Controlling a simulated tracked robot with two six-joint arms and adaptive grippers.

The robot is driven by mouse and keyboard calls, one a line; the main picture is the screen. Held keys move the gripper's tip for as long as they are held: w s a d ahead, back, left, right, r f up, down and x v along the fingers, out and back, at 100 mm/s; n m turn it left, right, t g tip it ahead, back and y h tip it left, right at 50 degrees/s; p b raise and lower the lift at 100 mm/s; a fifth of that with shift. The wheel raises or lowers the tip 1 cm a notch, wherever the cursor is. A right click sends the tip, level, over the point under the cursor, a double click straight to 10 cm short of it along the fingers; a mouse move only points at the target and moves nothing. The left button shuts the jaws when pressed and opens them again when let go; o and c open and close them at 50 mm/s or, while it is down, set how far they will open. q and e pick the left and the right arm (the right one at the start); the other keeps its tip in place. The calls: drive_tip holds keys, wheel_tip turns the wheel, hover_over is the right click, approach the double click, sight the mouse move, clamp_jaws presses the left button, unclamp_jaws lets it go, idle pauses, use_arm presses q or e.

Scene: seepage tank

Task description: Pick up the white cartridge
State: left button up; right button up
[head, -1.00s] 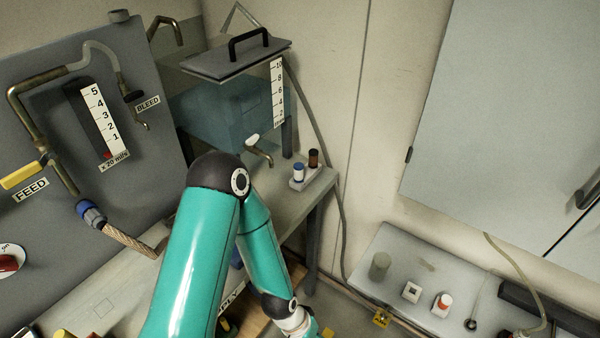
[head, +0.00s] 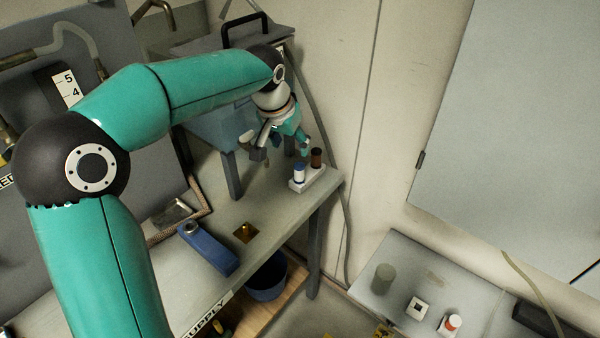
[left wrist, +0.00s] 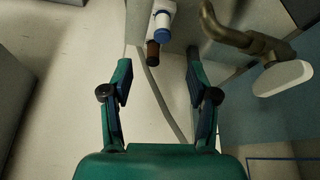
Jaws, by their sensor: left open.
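A white cartridge with a blue cap (head: 298,174) stands in a small white holder (head: 318,177) at the right end of the bench. It also shows at the top of the left wrist view (left wrist: 162,22). A dark brown cartridge (head: 317,157) stands beside it, and in the left wrist view the brown one (left wrist: 152,54) is nearer my fingers. My left gripper (head: 280,145) is open and empty, just left of and above the holder. In the left wrist view its spread fingers (left wrist: 158,72) have both cartridges ahead, beyond the tips. My right gripper is not seen.
A brass tap (left wrist: 235,38) with a pale handle is close to the right finger. The tank (head: 215,125) stands behind my arm. A blue tool (head: 208,248) lies on the bench, with a blue bucket (head: 266,277) below. A white orange-topped item (head: 450,323) stands on the right-hand bench.

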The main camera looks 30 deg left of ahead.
sight(299, 165)
use_arm(q)
drive_tip(key=x, duration=0.8)
drive_tip(key=shift+w+f, duration=0.1)
drive_tip(key=shift+w+a+f+p, duration=0.15)
drive_tip(key=shift+w+f+p, duration=0.1)
drive_tip(key=shift+f+p, duration=0.2)
drive_tip(key=x, duration=0.4)
drive_tip(key=shift+w+a+p, duration=0.2)
drive_tip(key=shift+w+p, duration=0.05)
drive_tip(key=shift+p, duration=0.15)
drive_tip(key=shift+c, duration=0.4)
clamp_jaws()
